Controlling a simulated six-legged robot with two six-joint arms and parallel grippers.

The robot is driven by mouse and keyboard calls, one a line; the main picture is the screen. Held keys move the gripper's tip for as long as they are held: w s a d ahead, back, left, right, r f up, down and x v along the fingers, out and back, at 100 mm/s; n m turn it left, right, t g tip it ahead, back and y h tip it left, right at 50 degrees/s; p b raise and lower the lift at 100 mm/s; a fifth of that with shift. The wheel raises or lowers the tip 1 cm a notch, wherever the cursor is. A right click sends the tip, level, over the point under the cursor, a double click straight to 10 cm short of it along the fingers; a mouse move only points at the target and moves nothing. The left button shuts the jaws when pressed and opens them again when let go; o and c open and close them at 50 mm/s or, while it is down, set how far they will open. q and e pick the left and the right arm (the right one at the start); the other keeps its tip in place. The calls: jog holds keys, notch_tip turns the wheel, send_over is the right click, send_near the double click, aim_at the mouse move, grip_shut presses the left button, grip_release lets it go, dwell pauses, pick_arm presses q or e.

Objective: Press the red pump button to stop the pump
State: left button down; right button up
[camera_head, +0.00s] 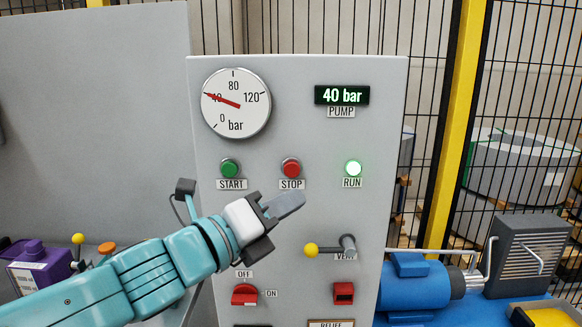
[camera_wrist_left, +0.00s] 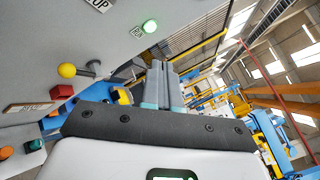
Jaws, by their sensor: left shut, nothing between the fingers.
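The red stop button (camera_head: 291,168) sits in the middle row of the grey control panel (camera_head: 300,110), above a STOP label. The green start button (camera_head: 230,168) is to its left and the lit RUN lamp (camera_head: 353,168) to its right. My left gripper (camera_head: 286,205) is shut and empty, its fingertips a little below the STOP label in the head view. I cannot tell its distance from the panel. In the left wrist view the shut fingers (camera_wrist_left: 161,85) show, with the RUN lamp (camera_wrist_left: 149,26) above them; the stop button is not visible there. My right gripper is not in view.
A gauge (camera_head: 236,103) points near 40, and the display (camera_head: 342,95) reads 40 bar. A yellow-knobbed lever (camera_head: 312,249), a red rotary switch (camera_head: 244,294) and a red block (camera_head: 343,293) are lower on the panel. A blue pump motor (camera_head: 420,284) stands at right.

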aim_at(292, 170)
pick_arm(q)
jog(key=w+p, duration=0.5)
jog(key=w, duration=0.4)
jog(key=shift+a+f, duration=0.1)
jog(key=shift+f, duration=0.05)
dwell(0.4)
jog(key=shift+w, duration=0.15)
dwell(0.3)
dwell(1.3)
jog(key=shift+w, duration=0.35)
